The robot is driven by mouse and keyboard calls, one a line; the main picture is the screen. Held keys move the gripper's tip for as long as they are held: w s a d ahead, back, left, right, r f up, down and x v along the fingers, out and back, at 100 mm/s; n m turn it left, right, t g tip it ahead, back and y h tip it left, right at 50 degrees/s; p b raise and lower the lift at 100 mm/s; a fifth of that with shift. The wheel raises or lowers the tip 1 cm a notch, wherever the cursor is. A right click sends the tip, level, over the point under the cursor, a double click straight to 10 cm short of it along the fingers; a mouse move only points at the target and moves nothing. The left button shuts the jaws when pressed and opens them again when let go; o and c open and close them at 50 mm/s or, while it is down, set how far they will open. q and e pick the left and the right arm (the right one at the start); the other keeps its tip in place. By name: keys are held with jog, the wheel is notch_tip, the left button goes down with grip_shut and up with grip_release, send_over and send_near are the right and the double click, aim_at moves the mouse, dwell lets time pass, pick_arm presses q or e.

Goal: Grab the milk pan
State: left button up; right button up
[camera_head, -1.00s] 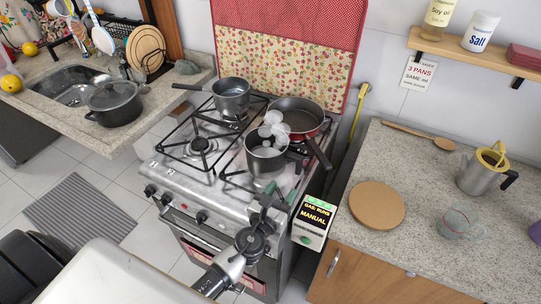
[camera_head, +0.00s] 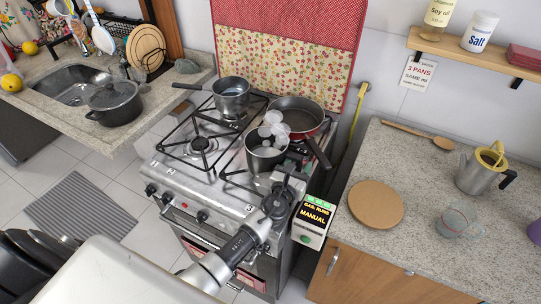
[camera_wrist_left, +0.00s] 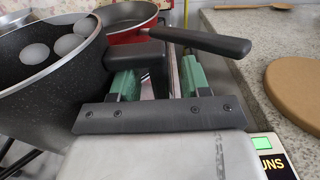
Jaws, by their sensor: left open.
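A dark pan (camera_head: 265,157) with several white round things in it stands on the front right of the stove. It fills the left of the left wrist view (camera_wrist_left: 40,95). A second, deeper grey pan (camera_head: 231,97) stands at the back, its handle pointing left. I cannot tell which is the milk pan. My left gripper (camera_head: 287,182) is open at the front right of the stove, just right of the dark pan. In the wrist view its green-padded fingers (camera_wrist_left: 158,82) are apart, close beside that pan.
A red frying pan (camera_head: 296,115) stands behind, its dark handle (camera_wrist_left: 205,40) passing just beyond my left fingers. The gas sign box (camera_head: 313,217) stands right of my gripper. A round board (camera_head: 376,205) lies on the right counter. A lidded pot (camera_head: 114,104) is by the sink.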

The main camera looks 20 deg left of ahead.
pick_arm(q)
grip_shut()
jog(key=shift+r, duration=0.15)
dwell(0.4)
